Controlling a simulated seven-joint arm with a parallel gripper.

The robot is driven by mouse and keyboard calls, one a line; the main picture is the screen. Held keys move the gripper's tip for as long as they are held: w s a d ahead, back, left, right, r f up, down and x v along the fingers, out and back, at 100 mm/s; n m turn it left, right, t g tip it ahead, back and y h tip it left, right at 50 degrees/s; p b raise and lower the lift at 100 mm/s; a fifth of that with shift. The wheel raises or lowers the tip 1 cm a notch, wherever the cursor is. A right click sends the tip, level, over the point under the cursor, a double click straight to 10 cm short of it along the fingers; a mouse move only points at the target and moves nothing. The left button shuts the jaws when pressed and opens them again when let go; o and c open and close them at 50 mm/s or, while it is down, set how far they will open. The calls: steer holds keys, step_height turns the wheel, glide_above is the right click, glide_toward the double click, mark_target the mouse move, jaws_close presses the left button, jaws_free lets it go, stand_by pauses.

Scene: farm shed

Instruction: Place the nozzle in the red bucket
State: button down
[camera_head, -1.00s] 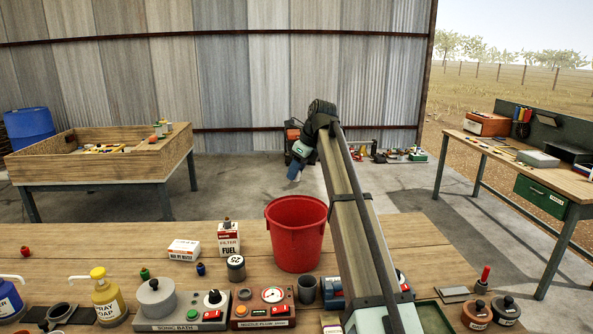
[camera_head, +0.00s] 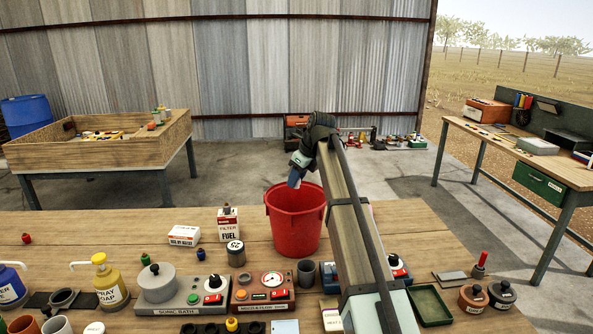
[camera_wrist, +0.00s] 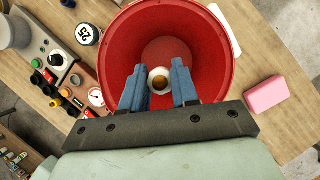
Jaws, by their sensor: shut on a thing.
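The red bucket (camera_head: 296,230) stands on the wooden bench in front of me, its mouth facing up. My gripper (camera_head: 295,180) is over its mouth, near the rim height, fingers pointing down. In the wrist view the gripper (camera_wrist: 160,84) has its two blue fingers shut on a small round piece, seemingly the nozzle (camera_wrist: 160,71), with a pale rim and a dark, amber-tinted centre. Behind it shows the inside of the bucket (camera_wrist: 165,20). The nozzle is not discernible in the head view.
A grey canister (camera_head: 236,253), a grey cup (camera_head: 306,271) and the red flow panel (camera_head: 263,291) stand close to the bucket. A fuel filter box (camera_head: 228,224) is to its left. A pink block (camera_wrist: 266,92) lies to its right in the wrist view.

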mark_target(299, 184)
steer(key=shift+f, duration=2.2)
steer(key=c, duration=0.8)
jaws_free()
steer(key=shift+r, duration=3.45)
